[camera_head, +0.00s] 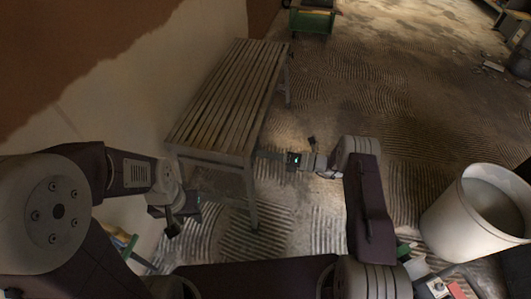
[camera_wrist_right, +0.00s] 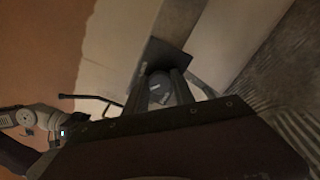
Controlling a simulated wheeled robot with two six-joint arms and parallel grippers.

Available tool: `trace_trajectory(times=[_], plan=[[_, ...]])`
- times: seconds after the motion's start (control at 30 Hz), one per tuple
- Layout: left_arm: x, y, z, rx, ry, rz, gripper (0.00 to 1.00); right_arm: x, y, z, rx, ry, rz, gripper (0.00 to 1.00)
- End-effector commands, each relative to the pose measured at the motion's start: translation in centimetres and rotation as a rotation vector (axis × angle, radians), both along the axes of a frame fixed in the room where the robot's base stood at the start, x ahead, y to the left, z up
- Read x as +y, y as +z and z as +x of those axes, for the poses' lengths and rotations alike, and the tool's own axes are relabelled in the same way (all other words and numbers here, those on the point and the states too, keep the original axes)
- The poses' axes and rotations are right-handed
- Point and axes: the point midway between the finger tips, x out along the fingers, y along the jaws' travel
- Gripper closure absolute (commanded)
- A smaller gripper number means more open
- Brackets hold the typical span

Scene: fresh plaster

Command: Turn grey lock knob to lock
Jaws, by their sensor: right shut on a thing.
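The grey knob (camera_wrist_right: 160,88) shows in the right wrist view, between the two dark fingers of my right gripper (camera_wrist_right: 160,84). The fingers are shut on it, one on each side, and hide part of it. A dark flat plate (camera_wrist_right: 166,55) lies just beyond the knob. In the head view my right gripper (camera_head: 272,156) points left, near the end of the slatted bench; the knob cannot be made out there. My left gripper (camera_head: 176,222) hangs low at the left, apart from the knob; its jaw state is unclear.
A slatted wooden bench (camera_head: 228,95) stands along the wall at the left. A large white bucket (camera_head: 456,216) is at the right, with small items (camera_head: 437,289) below it. A green crate (camera_head: 311,20) stands at the back. The ridged floor (camera_head: 400,120) between is mostly clear.

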Motion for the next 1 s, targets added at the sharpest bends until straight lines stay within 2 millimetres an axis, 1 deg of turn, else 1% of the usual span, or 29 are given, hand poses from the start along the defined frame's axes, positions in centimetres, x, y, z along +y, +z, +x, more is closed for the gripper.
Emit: trace_trajectory(times=[0.6, 0.8, 1.0], plan=[[0.0, 0.61, 0.0, 0.0, 0.0, 0.0, 0.64, -0.02, -0.09, -0.04, 0.542, 0.0, 0.174, 1.0], [0.0, 0.67, 0.0, 0.0, 0.0, 0.0, 0.64, -0.02, -0.1, -0.04, 0.677, -0.001, 0.219, 1.0], [0.0, 0.7, 0.0, 0.0, 0.0, 0.0, 0.64, -0.02, -0.11, -0.04, 0.771, -0.001, 0.249, 1.0]])
